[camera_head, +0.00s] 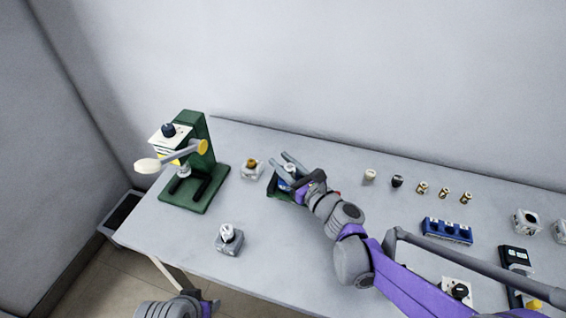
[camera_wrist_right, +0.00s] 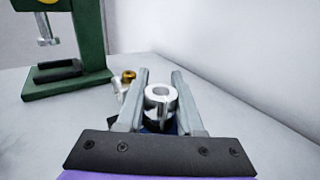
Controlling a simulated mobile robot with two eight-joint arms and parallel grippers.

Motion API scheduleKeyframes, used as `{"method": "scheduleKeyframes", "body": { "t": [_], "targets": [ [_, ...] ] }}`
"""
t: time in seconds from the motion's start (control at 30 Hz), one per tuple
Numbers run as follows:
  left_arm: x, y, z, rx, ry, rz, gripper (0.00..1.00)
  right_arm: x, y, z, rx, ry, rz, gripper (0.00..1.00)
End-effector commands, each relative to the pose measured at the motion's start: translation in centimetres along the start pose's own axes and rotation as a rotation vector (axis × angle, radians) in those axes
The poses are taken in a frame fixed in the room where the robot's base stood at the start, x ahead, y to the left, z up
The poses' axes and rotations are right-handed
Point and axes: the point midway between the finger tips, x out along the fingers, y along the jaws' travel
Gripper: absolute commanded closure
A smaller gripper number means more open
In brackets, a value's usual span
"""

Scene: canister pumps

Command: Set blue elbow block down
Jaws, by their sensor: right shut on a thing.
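My right gripper (camera_head: 281,161) is shut on the blue elbow block (camera_head: 284,184) at the back of the table, beside a dark green tray or fixture (camera_head: 271,188). In the right wrist view, a pale metallic round collar with a hole (camera_wrist_right: 159,97) stands between the two fingers (camera_wrist_right: 161,72), with a little dark blue below it. The fingers and wrist hide most of the block. Whether its underside touches the surface below cannot be told.
A green press stand (camera_head: 198,145) is at the left. A grey block with a brass top (camera_head: 252,169) sits close left of my right gripper, another grey block (camera_head: 229,240) nearer the front. Small fittings (camera_head: 422,188) and a blue rack (camera_head: 447,231) are right. The front middle is clear.

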Motion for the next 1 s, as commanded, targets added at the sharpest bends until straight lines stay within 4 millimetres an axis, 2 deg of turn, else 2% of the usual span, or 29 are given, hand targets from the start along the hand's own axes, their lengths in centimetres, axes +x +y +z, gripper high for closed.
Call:
{"method": "scheduleKeyframes", "body": {
  "t": [0.07,0.1,0.27,0.63,1.0],
  "targets": [
    [0.3,0.0,0.1,0.0,-0.001,0.0,0.5,0.0,0.0,-0.3,0.0,0.0,0.0,1.0],
    [0.3,0.0,0.1,0.0,-0.001,0.0,0.5,0.0,0.0,-0.4,0.0,0.0,0.0,0.63],
    [0.2,0.0,0.1,0.0,-0.001,0.0,0.5,0.0,0.0,-0.3,0.0,0.0,0.0,0.34],
    [-0.2,0.0,-0.1,0.0,0.001,0.0,0.5,-0.2,0.0,0.2,0.0,0.0,-0.001,0.34],
    [-0.6,0.0,-0.2,0.0,0.002,0.0,0.5,-6.2,-0.1,0.1,-0.002,0.001,-0.003,0.34]
  ]
}}
